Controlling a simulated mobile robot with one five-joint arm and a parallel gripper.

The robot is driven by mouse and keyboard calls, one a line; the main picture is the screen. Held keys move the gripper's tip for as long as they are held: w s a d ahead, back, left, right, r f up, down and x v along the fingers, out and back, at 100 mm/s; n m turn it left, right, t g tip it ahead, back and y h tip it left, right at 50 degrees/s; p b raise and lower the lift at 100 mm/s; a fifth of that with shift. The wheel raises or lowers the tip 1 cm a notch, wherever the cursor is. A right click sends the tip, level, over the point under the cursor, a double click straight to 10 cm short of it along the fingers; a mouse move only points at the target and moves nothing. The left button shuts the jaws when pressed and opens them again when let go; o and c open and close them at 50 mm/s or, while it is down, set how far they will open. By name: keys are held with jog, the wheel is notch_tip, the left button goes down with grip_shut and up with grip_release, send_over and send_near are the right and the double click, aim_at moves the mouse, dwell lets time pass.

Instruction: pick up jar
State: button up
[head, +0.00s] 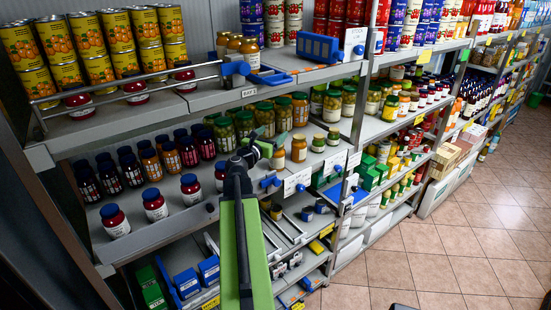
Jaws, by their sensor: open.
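Many jars stand on the middle shelf. Three dark-red jars with blue lids stand at its front left: one jar (115,221), a second (154,205) and a third (191,189). My gripper (261,144) is small in the picture, at the end of my green arm, in front of this shelf. It is open, with no jar visible in it. Just right of it are a yellow-brown jar (299,149) and a smaller jar (278,158). Rows of green jars (244,124) stand behind it. The exact gap between the fingers and the jars is unclear.
The upper shelf carries yellow cans (88,36) behind a wire rail (130,80), and a blue holder (318,46). Blue clips and price labels (297,182) line the shelf edge. A lower shelf holds blue boxes (187,283). The tiled floor (420,260) at right is clear.

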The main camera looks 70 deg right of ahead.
aim_at(277, 156)
jog(key=f+b, duration=0.3)
jog(key=d+f+b, duration=0.1)
jog(key=f+b, duration=0.2)
jog(key=f, duration=0.1)
jog(key=shift+d+f, duration=0.15)
jog(key=shift+d, duration=0.05)
jog(key=d, duration=0.6)
jog(key=shift+s+d+f, duration=0.1)
jog(key=shift+s+d, duration=0.2)
jog(key=shift+s, duration=0.1)
jog(key=shift+a, duration=0.25)
jog(key=shift+c, duration=0.7)
grip_shut()
